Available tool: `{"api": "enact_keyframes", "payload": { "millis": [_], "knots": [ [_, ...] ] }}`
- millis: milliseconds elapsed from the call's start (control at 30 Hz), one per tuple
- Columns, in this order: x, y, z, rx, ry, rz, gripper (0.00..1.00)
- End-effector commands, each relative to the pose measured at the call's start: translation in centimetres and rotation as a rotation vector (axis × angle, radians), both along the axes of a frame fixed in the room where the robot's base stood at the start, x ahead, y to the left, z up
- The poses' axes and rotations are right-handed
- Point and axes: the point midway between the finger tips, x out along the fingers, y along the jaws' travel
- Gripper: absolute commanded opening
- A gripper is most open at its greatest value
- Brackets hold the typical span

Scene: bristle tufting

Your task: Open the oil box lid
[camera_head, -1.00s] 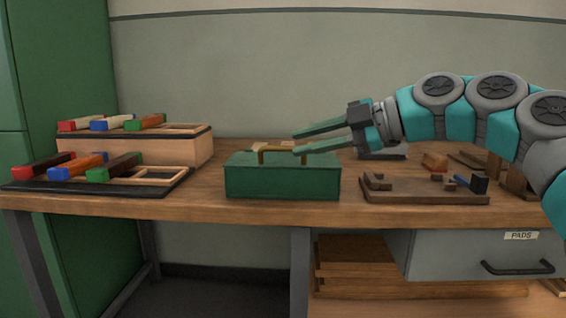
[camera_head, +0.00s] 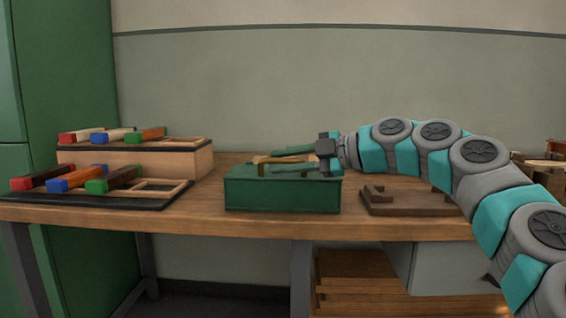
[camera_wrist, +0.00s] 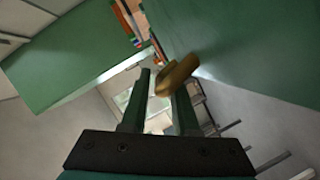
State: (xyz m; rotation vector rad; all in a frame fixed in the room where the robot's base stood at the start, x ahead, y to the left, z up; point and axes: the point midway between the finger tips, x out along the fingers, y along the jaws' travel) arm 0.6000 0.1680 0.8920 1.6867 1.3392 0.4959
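The oil box (camera_head: 282,195) is a green box with its lid down, in the middle of the bench. A brass handle (camera_head: 262,162) stands on its top. My gripper (camera_head: 273,161) reaches in from the right, low over the lid, with its two green fingers apart at the handle. In the wrist view the brass handle (camera_wrist: 176,76) shows at the tips of the open fingers (camera_wrist: 160,85), overlapping the right one. I cannot tell whether it touches that finger. Part of the handle is hidden by the fingers in the head view.
Left of the box, a black tray (camera_head: 150,202) and a raised wooden rack (camera_head: 190,163) hold several coloured-end blocks. A brown wooden board (camera_head: 410,207) lies right of the box, partly behind my arm. Bare bench lies between the tray and the box.

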Motion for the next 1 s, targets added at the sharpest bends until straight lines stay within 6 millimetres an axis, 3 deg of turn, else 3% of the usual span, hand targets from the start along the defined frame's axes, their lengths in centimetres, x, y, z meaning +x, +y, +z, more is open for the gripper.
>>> {"api": "enact_keyframes", "payload": {
  "millis": [267,533,1000],
  "knots": [
    [0.08,0.25,-0.06,0.0,0.0,0.0,0.28],
    [0.06,0.26,-0.07,-0.001,0.0,0.001,0.0],
    [0.05,0.26,-0.09,-0.002,0.001,0.001,0.0]
  ]
}}
